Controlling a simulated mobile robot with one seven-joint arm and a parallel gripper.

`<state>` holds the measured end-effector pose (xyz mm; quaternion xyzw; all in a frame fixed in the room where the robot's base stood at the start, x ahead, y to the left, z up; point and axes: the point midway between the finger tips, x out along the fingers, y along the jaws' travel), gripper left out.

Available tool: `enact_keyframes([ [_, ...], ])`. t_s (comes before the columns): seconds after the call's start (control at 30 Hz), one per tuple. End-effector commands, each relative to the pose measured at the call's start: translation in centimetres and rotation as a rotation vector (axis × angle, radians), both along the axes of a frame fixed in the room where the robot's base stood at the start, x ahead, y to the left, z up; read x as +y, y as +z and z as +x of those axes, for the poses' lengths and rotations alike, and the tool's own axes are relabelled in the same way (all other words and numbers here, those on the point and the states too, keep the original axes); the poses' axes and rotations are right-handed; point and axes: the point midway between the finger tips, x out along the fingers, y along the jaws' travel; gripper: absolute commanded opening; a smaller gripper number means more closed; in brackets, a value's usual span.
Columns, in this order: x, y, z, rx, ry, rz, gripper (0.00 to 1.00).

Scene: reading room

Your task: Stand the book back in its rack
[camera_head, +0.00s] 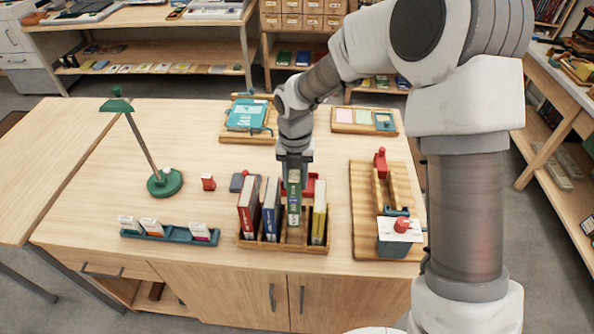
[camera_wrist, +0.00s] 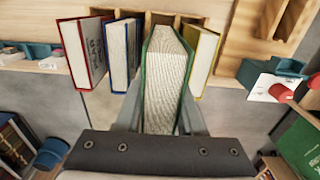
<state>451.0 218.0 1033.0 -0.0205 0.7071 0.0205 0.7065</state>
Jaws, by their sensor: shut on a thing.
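My gripper (camera_head: 294,158) is shut on the green book (camera_head: 294,200) and holds it upright by its upper end. The wooden rack (camera_head: 285,247) stands near the front edge of the table. The green book is in line with the gap between the blue book (camera_head: 271,208) and the yellow book (camera_head: 319,224). Its lower end sits slightly higher than theirs in the head view; I cannot tell whether it is inside the slot. In the wrist view the green book (camera_wrist: 165,85) is between my fingers, with its page edges toward the camera.
A red book (camera_head: 248,206) stands at the rack's left end. A teal card holder (camera_head: 170,235) and a green lamp (camera_head: 165,182) are to the left. A wooden board (camera_head: 367,235) with a red handle is close on the right. Red and dark items stand behind the rack.

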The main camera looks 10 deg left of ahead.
Motion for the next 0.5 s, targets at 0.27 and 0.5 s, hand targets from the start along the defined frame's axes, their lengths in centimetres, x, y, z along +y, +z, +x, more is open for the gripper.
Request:
enact_keyframes([
  [0.27, 0.0, -0.6, 0.0, -0.001, 0.0, 0.0, 0.0],
  [0.5, 0.0, -1.9, 0.0, -0.001, 0.0, 0.0, 0.0],
])
